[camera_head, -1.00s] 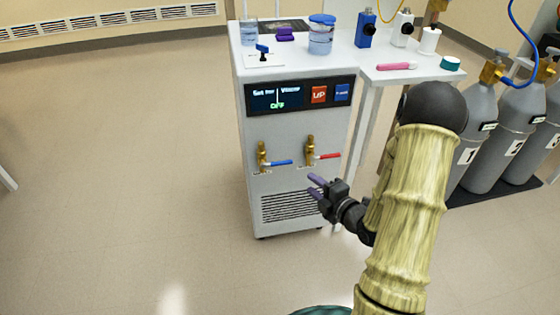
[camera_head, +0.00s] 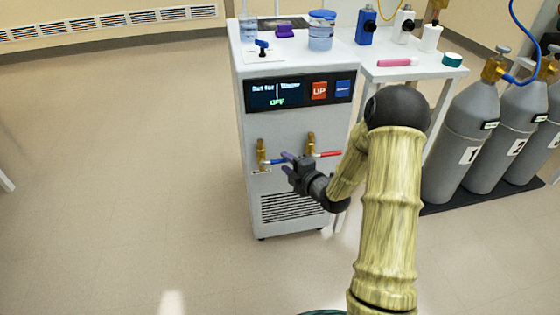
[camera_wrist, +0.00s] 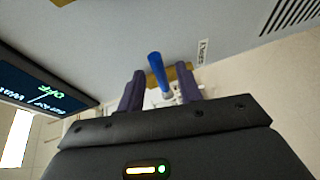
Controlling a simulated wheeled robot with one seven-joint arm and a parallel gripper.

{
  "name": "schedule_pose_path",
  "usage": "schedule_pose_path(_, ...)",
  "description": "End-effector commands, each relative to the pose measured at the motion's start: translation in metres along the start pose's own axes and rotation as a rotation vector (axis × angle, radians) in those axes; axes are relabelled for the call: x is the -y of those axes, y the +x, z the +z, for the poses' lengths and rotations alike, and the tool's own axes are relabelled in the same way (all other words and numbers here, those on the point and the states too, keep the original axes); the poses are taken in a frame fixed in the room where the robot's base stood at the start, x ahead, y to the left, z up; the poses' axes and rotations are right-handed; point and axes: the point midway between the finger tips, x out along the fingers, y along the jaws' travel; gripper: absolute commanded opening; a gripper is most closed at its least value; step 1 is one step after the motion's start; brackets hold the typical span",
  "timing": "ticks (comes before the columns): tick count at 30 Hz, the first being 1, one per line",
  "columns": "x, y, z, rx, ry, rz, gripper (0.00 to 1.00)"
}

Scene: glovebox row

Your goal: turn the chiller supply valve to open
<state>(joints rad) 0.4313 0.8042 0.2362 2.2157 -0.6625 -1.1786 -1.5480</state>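The white chiller (camera_head: 295,122) has two brass valves on its front. The left valve (camera_head: 261,152) has a blue lever (camera_head: 278,162), and the right valve (camera_head: 311,143) has a red lever (camera_head: 328,154). Both levers lie roughly level, pointing right. My gripper (camera_head: 286,158) is in front of the blue lever, which it partly hides. In the wrist view the purple fingers are apart, with the blue lever (camera_wrist: 157,70) showing between them. I cannot tell whether either finger touches it. A small label (camera_wrist: 202,52) beside the brass is too blurred to read.
The chiller's display (camera_head: 277,94) reads OFF. A vent grille (camera_head: 287,207) is below the valves. Bottles and small items stand on top. A side table (camera_head: 420,70) and grey gas cylinders (camera_head: 465,145) are at the right. The floor at left is clear.

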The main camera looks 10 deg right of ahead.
Motion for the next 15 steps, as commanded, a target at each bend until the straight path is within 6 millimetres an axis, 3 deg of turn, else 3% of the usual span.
schedule_pose_path(6, 0.002, 0.034, 0.000, -0.001, 0.001, 0.002, 0.35)
schedule_pose_path(15, 0.000, 0.044, 0.000, 0.000, 0.002, 0.000, 0.35)
